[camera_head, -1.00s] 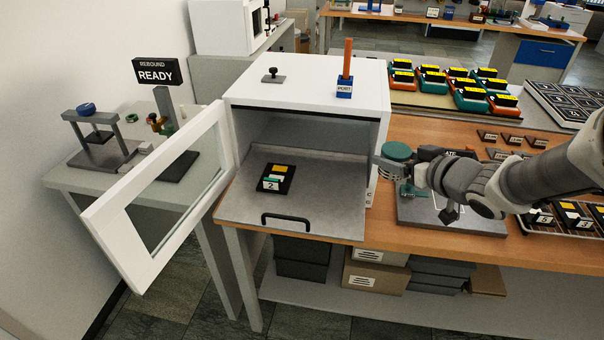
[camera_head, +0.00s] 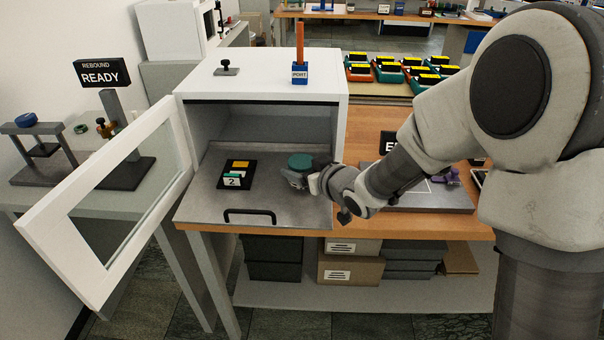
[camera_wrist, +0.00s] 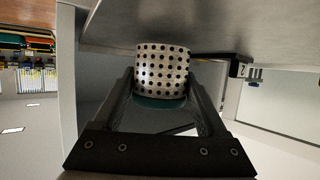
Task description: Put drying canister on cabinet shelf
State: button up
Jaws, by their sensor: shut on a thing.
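The drying canister (camera_head: 300,161) has a green lid in the head view. In the wrist view the canister (camera_wrist: 162,72) shows a pale, perforated body between the fingers. My gripper (camera_head: 296,176) is shut on it and holds it over the right part of the cabinet's pulled-out grey shelf (camera_head: 282,205). I cannot tell whether the canister touches the shelf. The white cabinet (camera_head: 265,88) is open, its framed door (camera_head: 110,190) swung out to the left.
A black card holder marked 2 (camera_head: 236,174) lies on the shelf, left of the canister. A black handle (camera_head: 250,214) is at the shelf's front edge. An orange rod in a blue PORT block (camera_head: 300,70) stands on the cabinet top. The shelf's front middle is clear.

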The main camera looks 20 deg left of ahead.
jog(key=shift+f, duration=0.4)
jog(key=shift+f, duration=0.1)
jog(key=shift+f, duration=0.15)
jog(key=o, duration=1.4)
